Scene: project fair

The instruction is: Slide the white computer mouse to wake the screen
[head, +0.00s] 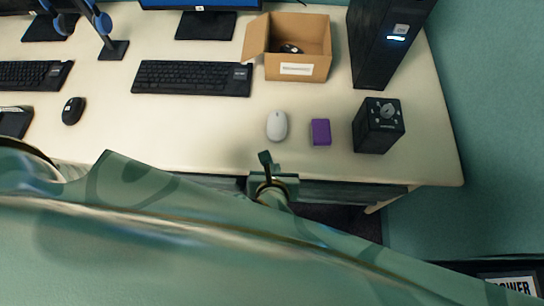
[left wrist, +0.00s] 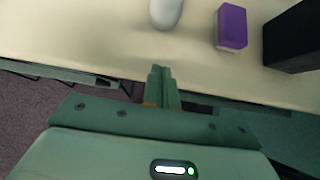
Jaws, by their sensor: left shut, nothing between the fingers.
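The white computer mouse (head: 277,126) lies on the cream desk, near its front edge. It also shows at the top of the left wrist view (left wrist: 166,12), partly cut off by the frame. My left gripper (head: 266,160) is shut and empty, just short of the mouse on the near side, with a gap between them. Its closed fingers (left wrist: 160,80) point toward the desk in the left wrist view. The screen (head: 205,4) shows only its lower edge, with a blue strip. My right gripper is not in view.
A purple block (head: 320,132) lies right of the mouse, then a black box with a dial (head: 379,126). Behind are a keyboard (head: 192,78), an open cardboard box (head: 298,48) and a black tower (head: 384,40). A black mouse (head: 73,110) lies left. Desk left of the white mouse is clear.

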